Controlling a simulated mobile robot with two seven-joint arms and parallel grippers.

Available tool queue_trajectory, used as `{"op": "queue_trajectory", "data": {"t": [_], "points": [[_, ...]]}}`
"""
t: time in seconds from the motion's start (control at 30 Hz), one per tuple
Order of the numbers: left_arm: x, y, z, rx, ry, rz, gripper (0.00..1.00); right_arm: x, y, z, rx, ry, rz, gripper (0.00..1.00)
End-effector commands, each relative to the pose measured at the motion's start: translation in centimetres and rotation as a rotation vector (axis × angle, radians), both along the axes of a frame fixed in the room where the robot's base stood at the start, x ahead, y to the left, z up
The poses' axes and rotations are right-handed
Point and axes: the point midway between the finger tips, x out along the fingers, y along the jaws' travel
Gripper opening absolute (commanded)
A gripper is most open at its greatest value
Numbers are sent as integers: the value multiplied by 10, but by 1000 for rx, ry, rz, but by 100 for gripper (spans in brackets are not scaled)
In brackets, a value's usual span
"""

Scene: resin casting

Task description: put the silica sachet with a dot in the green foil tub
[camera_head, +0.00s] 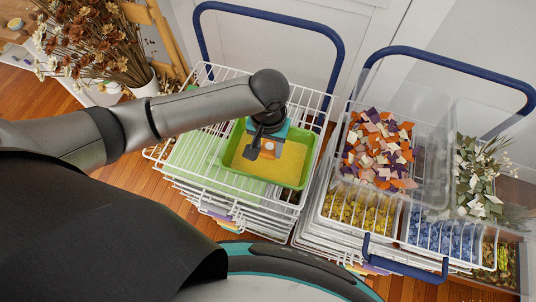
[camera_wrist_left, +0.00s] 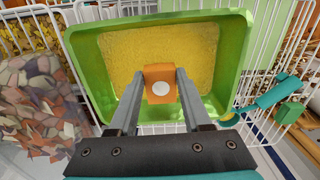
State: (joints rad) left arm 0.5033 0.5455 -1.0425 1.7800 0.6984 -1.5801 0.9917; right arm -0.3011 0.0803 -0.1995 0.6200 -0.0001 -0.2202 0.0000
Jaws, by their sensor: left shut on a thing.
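The silica sachet, orange with a white dot, shows between the fingertips in the left wrist view (camera_wrist_left: 160,92) and small in the head view (camera_head: 269,146). My left gripper (camera_head: 262,151) is shut on it and points down over the green foil tub (camera_head: 304,168). The tub's green rim and wall also show in the left wrist view (camera_wrist_left: 92,62). Yellow grains (camera_wrist_left: 205,55) cover the tub's floor. The sachet is over the grains; I cannot tell how high above them it is. My right gripper is not in view.
The tub stands on a white wire rack (camera_head: 190,175) with a blue handle (camera_head: 335,45). To its right, another rack holds clear bins of orange, white and purple chips (camera_head: 378,148), yellow bits and blue bits. Dried flowers (camera_head: 90,40) stand at the back left.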

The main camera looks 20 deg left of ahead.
Motion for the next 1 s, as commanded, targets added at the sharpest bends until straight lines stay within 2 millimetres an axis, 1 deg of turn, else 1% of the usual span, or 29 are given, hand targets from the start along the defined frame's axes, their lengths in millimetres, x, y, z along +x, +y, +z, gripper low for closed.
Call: {"op": "queue_trajectory", "data": {"t": [0.2, 0.3, 0.7, 0.73, 0.9, 1.0], "points": [[-1, 0, -33, 2, 4, 1, 0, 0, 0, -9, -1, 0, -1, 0], [-1, 0, -42, 1, 2, -1, 0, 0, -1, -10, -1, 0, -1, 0], [-1, 0, -45, 0, 1, -1, 0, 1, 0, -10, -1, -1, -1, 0], [0, 0, -46, 0, 1, -1, 50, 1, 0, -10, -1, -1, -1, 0], [0, 0, -45, 0, 0, -1, 69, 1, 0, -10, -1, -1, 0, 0], [0, 0, -45, 0, 1, 0, 79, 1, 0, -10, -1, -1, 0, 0]]}}
